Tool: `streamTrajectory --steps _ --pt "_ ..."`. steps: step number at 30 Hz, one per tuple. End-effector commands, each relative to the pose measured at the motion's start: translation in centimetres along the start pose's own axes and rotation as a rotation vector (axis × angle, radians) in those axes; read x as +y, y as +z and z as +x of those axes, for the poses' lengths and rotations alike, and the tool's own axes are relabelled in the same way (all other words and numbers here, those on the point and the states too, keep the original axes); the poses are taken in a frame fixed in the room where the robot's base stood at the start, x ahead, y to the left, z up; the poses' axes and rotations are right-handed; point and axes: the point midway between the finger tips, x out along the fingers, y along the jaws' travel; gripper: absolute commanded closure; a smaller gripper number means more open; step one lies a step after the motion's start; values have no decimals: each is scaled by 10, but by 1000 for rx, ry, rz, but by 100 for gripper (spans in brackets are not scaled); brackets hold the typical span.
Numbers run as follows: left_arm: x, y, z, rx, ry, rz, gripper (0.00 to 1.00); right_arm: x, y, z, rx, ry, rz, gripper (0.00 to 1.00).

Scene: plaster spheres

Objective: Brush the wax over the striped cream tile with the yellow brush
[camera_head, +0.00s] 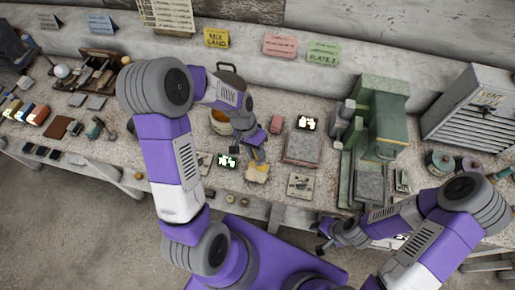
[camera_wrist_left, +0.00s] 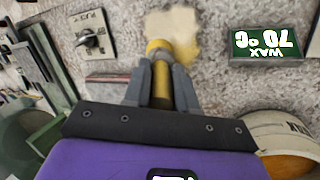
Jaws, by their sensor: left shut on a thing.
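My left gripper (camera_head: 259,153) is shut on the yellow brush (camera_wrist_left: 162,88), whose handle stands between the fingers in the left wrist view. The brush's far end meets a cream, ragged-edged patch (camera_wrist_left: 168,22) on the bench. The patch also shows as a pale yellow shape (camera_head: 257,173) below the gripper in the head view. I cannot tell whether this is the tile, and no stripes are clear. A pot with orange contents (camera_head: 219,122), likely wax, stands behind the left gripper and shows in the left wrist view (camera_wrist_left: 292,140). My right gripper (camera_head: 322,240) is near the bench's front edge; its jaws are unclear.
A dark green display reading WAX 70 °C (camera_wrist_left: 265,42) lies beside the patch; it also shows in the head view (camera_head: 228,161). A plate with a knob (camera_head: 300,185) lies to the right. A green machine (camera_head: 380,115) and a grey cabinet (camera_head: 475,110) stand further right.

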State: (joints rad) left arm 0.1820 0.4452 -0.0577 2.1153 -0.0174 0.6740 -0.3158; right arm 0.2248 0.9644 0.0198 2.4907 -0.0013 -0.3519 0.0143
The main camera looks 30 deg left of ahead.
Motion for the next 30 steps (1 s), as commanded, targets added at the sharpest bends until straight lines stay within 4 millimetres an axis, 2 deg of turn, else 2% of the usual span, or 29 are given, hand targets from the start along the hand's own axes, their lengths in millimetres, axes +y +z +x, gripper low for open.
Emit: streamTrajectory --steps 13,30 --pt "6 18 3 0 0 0 100 1 0 2 0 0 0 69" --pt "0 -2 -1 1 0 0 100 0 0 0 0 0 0 69"
